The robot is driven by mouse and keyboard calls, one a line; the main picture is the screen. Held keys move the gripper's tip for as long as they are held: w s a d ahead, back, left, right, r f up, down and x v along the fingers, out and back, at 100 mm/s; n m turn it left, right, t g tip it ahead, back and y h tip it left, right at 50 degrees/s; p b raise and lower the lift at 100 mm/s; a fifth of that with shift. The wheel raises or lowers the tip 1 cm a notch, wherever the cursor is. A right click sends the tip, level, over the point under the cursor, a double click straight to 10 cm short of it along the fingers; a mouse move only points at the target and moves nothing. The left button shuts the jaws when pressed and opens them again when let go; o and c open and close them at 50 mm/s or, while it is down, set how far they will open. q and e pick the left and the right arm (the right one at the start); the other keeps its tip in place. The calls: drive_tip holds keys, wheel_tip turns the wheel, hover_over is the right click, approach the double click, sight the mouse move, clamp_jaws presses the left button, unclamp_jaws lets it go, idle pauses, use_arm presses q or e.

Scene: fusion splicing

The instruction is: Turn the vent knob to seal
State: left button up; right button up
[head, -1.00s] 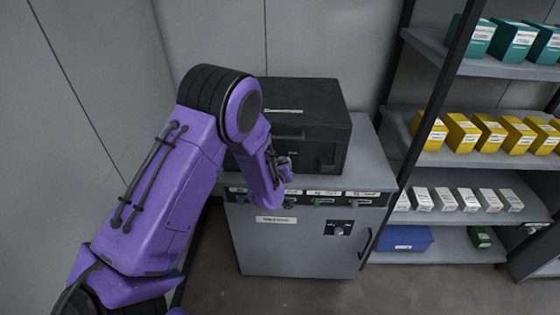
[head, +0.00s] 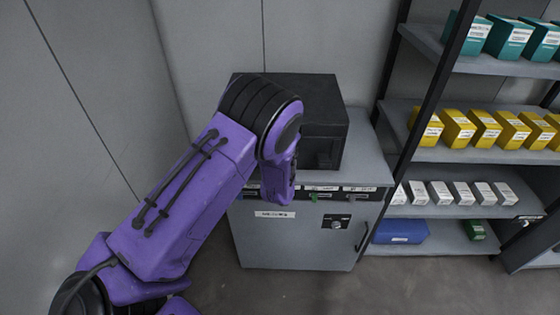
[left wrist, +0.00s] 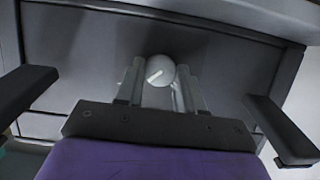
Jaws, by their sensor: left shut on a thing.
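In the left wrist view, a round light-grey knob (left wrist: 160,70) with a short white slanted mark shows against a grey panel. My left gripper (left wrist: 161,82) has one finger on each side of the knob and is shut on it. In the head view, my purple left arm reaches to the front of a black box (head: 325,110) on a grey cabinet (head: 290,242). The arm hides the knob and the gripper's fingertips there. My right gripper is not in view.
A strip of small labelled controls, one of them green (head: 314,197), runs along the cabinet's upper front. Below are a dial plate (head: 336,221) and a door handle (head: 362,236). A shelf rack with teal, yellow (head: 457,131) and white boxes stands at the right.

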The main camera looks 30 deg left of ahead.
use_arm(q)
drive_tip(key=shift+f, duration=0.1)
drive_tip(key=o, duration=1)
drive_tip(key=shift+o, duration=0.2)
drive_tip(key=b+v, duration=0.1)
drive_tip(key=v, duration=0.9)
drive_tip(key=shift+s, duration=0.2)
drive_tip(key=shift+d+r, duration=0.1)
drive_tip(key=shift+r, duration=0.15)
